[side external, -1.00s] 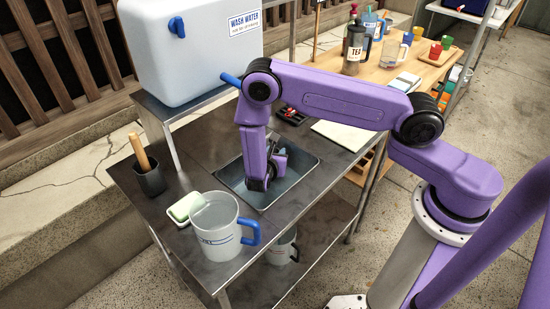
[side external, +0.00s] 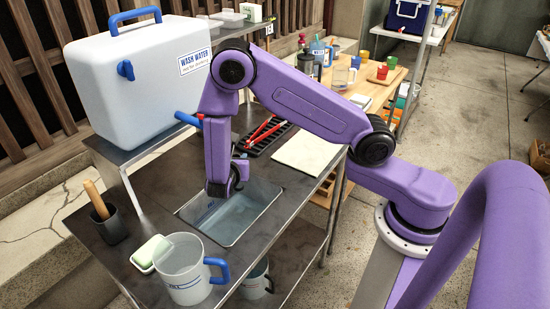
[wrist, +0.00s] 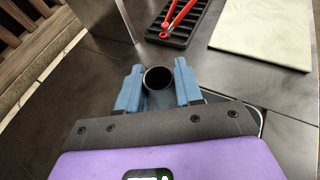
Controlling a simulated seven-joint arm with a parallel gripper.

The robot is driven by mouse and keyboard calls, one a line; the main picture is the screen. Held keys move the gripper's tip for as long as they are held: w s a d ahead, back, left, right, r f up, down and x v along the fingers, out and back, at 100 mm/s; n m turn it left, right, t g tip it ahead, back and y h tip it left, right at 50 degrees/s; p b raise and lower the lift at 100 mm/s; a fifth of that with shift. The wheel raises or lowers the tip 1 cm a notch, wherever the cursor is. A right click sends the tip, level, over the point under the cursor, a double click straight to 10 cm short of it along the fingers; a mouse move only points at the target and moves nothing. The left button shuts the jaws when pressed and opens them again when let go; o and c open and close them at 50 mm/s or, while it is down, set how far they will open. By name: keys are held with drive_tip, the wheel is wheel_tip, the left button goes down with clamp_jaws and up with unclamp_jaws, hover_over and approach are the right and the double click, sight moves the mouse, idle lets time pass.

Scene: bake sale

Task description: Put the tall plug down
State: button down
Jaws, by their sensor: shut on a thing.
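My gripper (wrist: 158,88) has blue fingers closed on both sides of a dark, round, hollow-topped tube, the tall plug (wrist: 158,78). The plug stands roughly upright between the fingers in the wrist view, and its lower part is hidden. In the side view my gripper (side external: 241,160) is at the far-left end of the sunken water basin (side external: 248,228), near its rim. The plug is mostly hidden there by my wrist. I cannot tell whether its lower end touches anything.
A wash-water tank (side external: 150,85) with a blue spout stands at the left. A black rack (side external: 268,136) with red-handled tools and a pale board (side external: 308,150) lie behind the basin. A jug (side external: 188,270), a soap dish (side external: 146,262) and a dark cup (side external: 110,225) stand at the front left.

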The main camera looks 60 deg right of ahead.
drive_tip(key=s+d+r+m+g+h, duration=0.1)
drive_tip(key=s+d+r+m+g, duration=0.1)
drive_tip(key=s+d+r, duration=0.5)
drive_tip(key=s+d+r+m+g, duration=0.2)
drive_tip(key=s+d+r, duration=0.25)
drive_tip(key=d, duration=0.45)
drive_tip(key=s+d+r+m+g+h, duration=0.1)
drive_tip(key=s+d+r+m+g, duration=0.1)
drive_tip(key=s+d+r, duration=0.55)
drive_tip(key=w+d+f, duration=1)
drive_tip(key=w+f, duration=0.2)
drive_tip(key=f, duration=0.3)
drive_tip(key=shift+f, duration=0.1)
drive_tip(key=c, duration=0.7)
unclamp_jaws()
drive_tip(key=shift+c, duration=0.2)
